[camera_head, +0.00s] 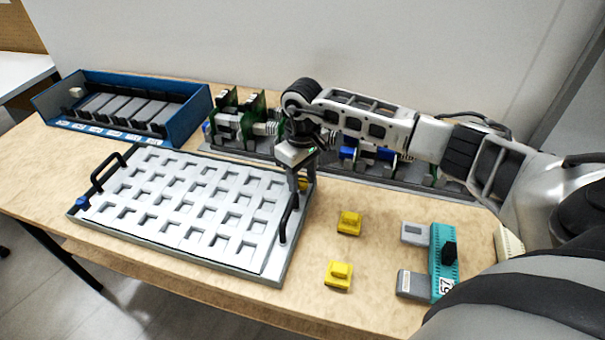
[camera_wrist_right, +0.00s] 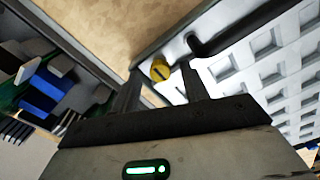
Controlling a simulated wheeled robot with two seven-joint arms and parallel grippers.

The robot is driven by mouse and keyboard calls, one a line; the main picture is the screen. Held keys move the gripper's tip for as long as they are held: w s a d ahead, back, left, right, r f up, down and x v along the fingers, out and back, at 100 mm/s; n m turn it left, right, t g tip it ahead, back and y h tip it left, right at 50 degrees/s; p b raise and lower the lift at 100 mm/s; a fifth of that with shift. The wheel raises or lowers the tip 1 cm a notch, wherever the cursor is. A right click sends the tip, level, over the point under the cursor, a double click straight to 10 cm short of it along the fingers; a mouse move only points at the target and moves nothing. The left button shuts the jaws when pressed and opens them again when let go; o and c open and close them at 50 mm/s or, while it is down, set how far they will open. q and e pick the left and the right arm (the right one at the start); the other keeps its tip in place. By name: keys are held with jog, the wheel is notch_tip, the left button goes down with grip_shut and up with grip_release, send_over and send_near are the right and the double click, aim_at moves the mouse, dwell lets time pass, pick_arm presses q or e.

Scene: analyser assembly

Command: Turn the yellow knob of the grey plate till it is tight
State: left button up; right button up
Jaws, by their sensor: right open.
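The grey plate (camera_head: 180,205) lies flat on the table, with rows of square recesses and a black handle at each end. Its yellow knob (camera_head: 303,184) is at the back right corner, partly hidden by my right gripper (camera_head: 297,185). In the right wrist view the knob (camera_wrist_right: 160,69) shows a dark slot across its top and lies between and beyond the two fingertips (camera_wrist_right: 160,80). My right gripper is open, pointing down over that corner; I cannot tell whether a finger touches the knob. My left gripper is not in view.
The plate's black handle (camera_head: 289,217) stands close beside the knob. Green circuit boards (camera_head: 237,112) stand behind the plate. A blue rack (camera_head: 190,118) is at the back left. Two yellow blocks (camera_head: 349,222) and a teal device (camera_head: 443,262) lie to the right, with bare table between.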

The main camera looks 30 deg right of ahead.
jog(key=shift+f, duration=0.25)
grip_shut()
jog(key=shift+m, duration=0.3)
